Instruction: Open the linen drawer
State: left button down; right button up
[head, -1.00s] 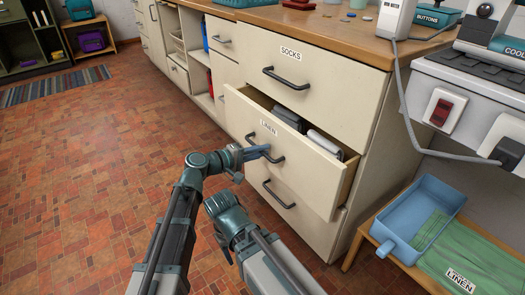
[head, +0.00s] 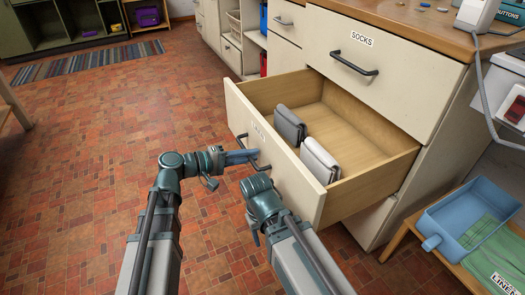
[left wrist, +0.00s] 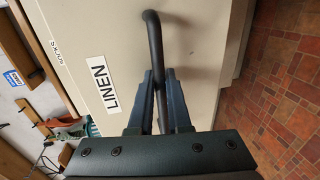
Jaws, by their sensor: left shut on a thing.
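The linen drawer (head: 295,185) is pulled well out of the cream cabinet, below the closed SOCKS drawer. Its wooden inside shows, holding a dark grey folded cloth (head: 290,126) and a lighter grey one (head: 321,160) close to the front. My left gripper (head: 243,157) is at the drawer's front, shut on its dark bar handle (left wrist: 152,35). In the left wrist view the blue fingers (left wrist: 156,82) stand on both sides of the bar, beside the LINEN label (left wrist: 110,84). My right arm's end (head: 262,195) is in front of the drawer; its fingers cannot be made out.
The SOCKS drawer (head: 395,95) is shut above. A low wooden stand at right holds a blue tub (head: 478,215) and green cloth (head: 505,255). The tiled floor (head: 90,140) at left is clear up to a striped rug (head: 85,62).

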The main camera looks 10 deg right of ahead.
pick_arm(q)
jog(key=shift+f+v, duration=0.25)
jog(key=shift+v, duration=1)
pick_arm(e)
jog(key=shift+s+a, duration=0.15)
jog(key=shift+a, duration=0.25)
pick_arm(q)
jog(key=c, duration=0.9)
grip_release()
jog(key=shift+o, duration=0.2)
jog(key=shift+a, duration=0.1)
jog(key=p+v, duration=0.2)
jog(key=v, duration=1.1)
jog(key=shift+a+p, duration=0.35)
jog(key=shift+p, duration=0.05)
pick_arm(e)
notch_tip(320, 180, up, 3)
jog(key=shift+f, duration=0.1)
pick_arm(q)
jog(key=shift+s, duration=0.1)
